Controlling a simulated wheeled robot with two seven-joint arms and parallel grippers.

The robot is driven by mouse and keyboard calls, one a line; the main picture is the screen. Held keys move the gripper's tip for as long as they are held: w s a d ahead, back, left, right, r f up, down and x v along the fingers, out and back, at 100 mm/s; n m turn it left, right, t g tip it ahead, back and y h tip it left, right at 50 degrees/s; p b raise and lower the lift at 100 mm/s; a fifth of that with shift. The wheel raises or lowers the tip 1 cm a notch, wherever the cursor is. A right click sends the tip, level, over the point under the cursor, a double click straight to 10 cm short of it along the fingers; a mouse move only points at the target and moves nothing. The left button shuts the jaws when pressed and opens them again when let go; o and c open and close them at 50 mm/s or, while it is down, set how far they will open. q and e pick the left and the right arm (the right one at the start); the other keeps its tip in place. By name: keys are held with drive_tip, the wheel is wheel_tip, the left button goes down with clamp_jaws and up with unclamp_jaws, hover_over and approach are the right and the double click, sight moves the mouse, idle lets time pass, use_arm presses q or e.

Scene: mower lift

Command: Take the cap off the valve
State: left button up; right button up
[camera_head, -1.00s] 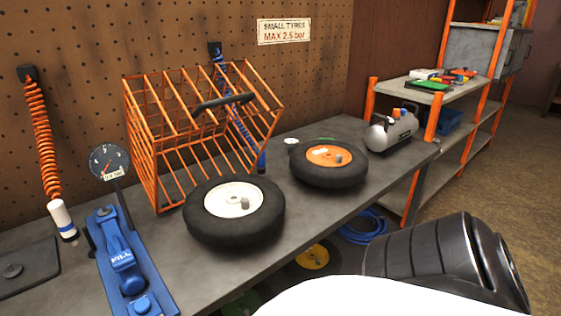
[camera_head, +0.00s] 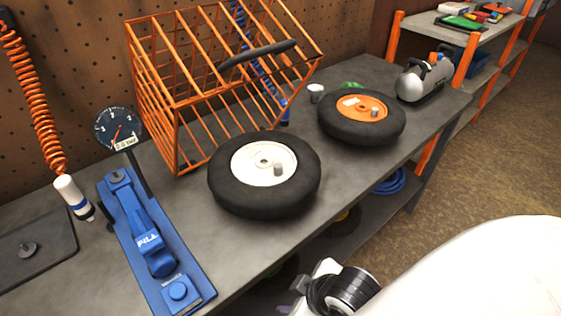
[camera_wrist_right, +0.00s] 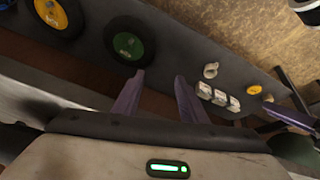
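A tyre with a white hub (camera_head: 262,192) lies flat on the bench, with a small grey valve cap (camera_head: 278,169) standing up from its hub. A second tyre with an orange hub (camera_head: 362,118) lies behind it to the right, also with a small grey cap (camera_head: 374,113). My right gripper (camera_wrist_right: 160,76) is open and empty in the wrist view, its purple fingers apart over the lower shelf area. In the head view only a bit of it shows at the bottom edge, below and in front of the bench. My left gripper is not in view.
An orange wire cage (camera_head: 215,90) stands behind the white-hubbed tyre. A blue foot pump (camera_head: 152,235) with a gauge (camera_head: 118,128) is at the left. A coiled orange hose (camera_head: 38,100) hangs beside it. A small silver tank (camera_head: 425,80) stands at the right end.

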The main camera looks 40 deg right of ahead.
drive_tip(key=w+d+r+n+t+h, duration=0.1)
drive_tip(key=w+r+n, duration=0.2)
drive_tip(key=r+n, duration=0.2)
drive_tip(key=w+d+r+n+t+h, duration=0.1)
drive_tip(key=w+r+n+h, duration=0.1)
drive_tip(key=r+n, duration=0.4)
drive_tip(key=w+d+r+n+t+h, duration=0.1)
drive_tip(key=w+r+n, duration=0.4)
drive_tip(key=n, duration=0.3)
drive_tip(key=shift+w+r+n+t, duration=0.1)
drive_tip(key=shift+r+n+t, duration=0.1)
drive_tip(key=shift+n+t, duration=0.15)
drive_tip(key=n+t+h, duration=0.2)
drive_tip(key=n+h, duration=0.1)
drive_tip(key=n, duration=0.3)
approach(279, 167)
drive_tip(key=x, duration=0.9)
drive_tip(key=shift+c, duration=0.5)
clamp_jaws()
